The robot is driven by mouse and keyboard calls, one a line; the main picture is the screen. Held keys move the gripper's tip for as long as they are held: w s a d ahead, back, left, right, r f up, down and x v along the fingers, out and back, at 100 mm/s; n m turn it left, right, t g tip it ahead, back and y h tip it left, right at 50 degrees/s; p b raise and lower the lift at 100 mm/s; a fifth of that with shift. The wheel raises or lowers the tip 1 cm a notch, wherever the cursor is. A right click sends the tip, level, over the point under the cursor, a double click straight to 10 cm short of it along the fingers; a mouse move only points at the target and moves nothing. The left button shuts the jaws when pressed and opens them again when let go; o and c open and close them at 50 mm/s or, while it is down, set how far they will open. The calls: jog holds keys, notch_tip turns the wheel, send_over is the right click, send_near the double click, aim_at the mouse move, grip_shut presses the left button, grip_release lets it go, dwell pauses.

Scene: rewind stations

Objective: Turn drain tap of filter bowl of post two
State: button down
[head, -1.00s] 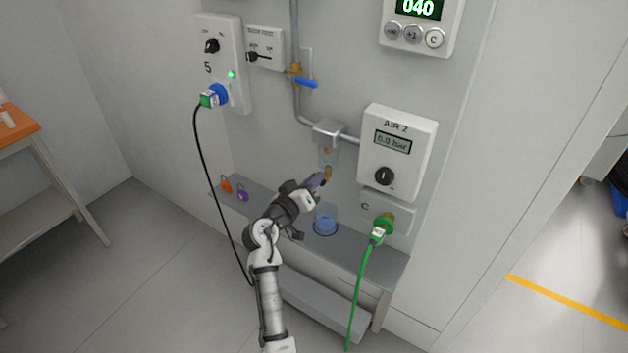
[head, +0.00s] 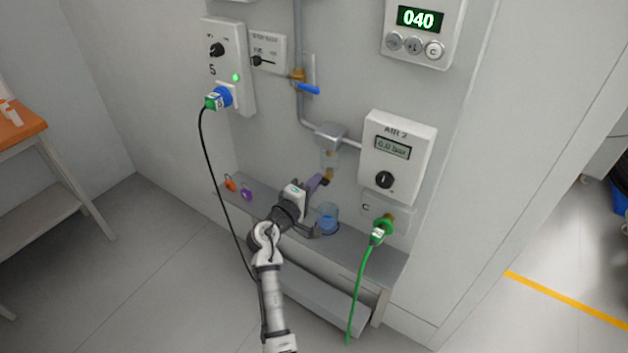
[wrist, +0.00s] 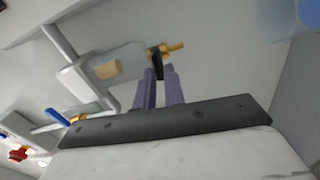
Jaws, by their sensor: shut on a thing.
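The filter bowl (head: 329,158) hangs under a grey head on the wall pipe, left of the AIR 2 box. In the wrist view the clear bowl (wrist: 124,62) shows a cream element inside. Its brass drain tap (wrist: 175,47) sticks out of its end and carries a small black lever (wrist: 157,66). In the head view the brass tap (head: 329,177) is just below the bowl. My gripper (head: 322,181) reaches it from the lower left. In the wrist view the purple fingers of my gripper (wrist: 160,72) are shut on the black lever, which they partly hide.
A blue cup (head: 327,218) stands on the grey ledge (head: 355,245) below the tap. The AIR 2 box (head: 398,150) and a green hose (head: 362,280) are to the right. A blue-handled valve (head: 308,89) is above. Orange and purple padlocks (head: 246,194) are at left.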

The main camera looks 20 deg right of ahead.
jog(key=shift+n, duration=0.6)
jog(key=shift+f, duration=0.1)
jog(key=c, duration=1.5)
grip_release()
jog(key=b+v, duration=0.3)
jog(key=v, duration=1.1)
jog(key=shift+d, duration=0.1)
